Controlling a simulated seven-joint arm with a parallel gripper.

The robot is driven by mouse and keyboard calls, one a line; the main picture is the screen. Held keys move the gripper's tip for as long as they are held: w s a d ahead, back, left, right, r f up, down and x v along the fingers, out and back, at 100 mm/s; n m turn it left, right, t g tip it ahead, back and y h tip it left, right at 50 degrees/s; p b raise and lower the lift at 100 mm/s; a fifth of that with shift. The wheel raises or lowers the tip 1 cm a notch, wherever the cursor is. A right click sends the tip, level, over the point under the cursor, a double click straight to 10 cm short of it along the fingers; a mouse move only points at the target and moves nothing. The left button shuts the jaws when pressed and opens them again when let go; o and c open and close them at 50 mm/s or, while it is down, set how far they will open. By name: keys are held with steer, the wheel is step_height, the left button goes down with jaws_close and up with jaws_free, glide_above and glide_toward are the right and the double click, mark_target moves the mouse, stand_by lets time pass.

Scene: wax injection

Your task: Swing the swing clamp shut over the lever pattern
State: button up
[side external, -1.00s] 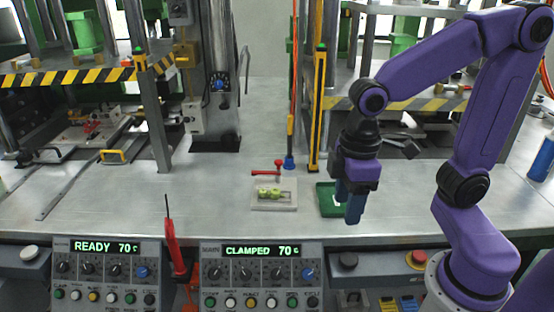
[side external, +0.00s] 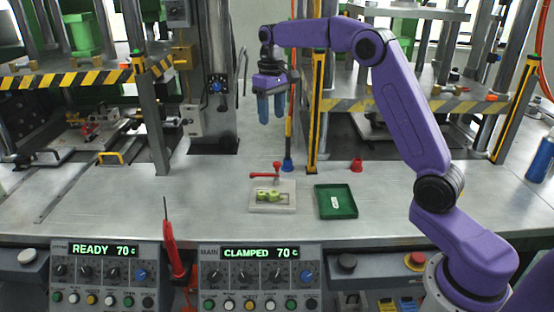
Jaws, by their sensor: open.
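The lever pattern (side external: 268,196), small and yellow-green, lies on a pale fixture plate (side external: 258,209) in the middle of the bench. The red swing clamp (side external: 264,176) stands at the plate's back edge. Its arm points left in the picture, behind the pattern and not across it. My gripper (side external: 271,119) points down with two blue fingers, open and empty. It appears well above the bench, and in the picture its fingers show above the clamp. Its exact depth over the plate is hard to tell.
A yellow post (side external: 317,110) and a blue-based rod (side external: 288,163) stand behind. A red cap (side external: 356,165) is at back right. Control panels line the front.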

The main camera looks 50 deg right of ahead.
mark_target(277, 163)
steer(key=shift+m, duration=0.5)
steer(key=d+f, duration=0.1)
steer(key=f, duration=0.5)
steer(key=w+d+f, duration=0.1)
steer(key=f, duration=0.4)
steer(key=d+f, duration=0.1)
steer(key=f, duration=0.5)
steer(key=shift+w+d+f, duration=0.3)
steer(key=shift+d+f, duration=0.05)
steer(key=shift+d, duration=0.05)
jaws_close()
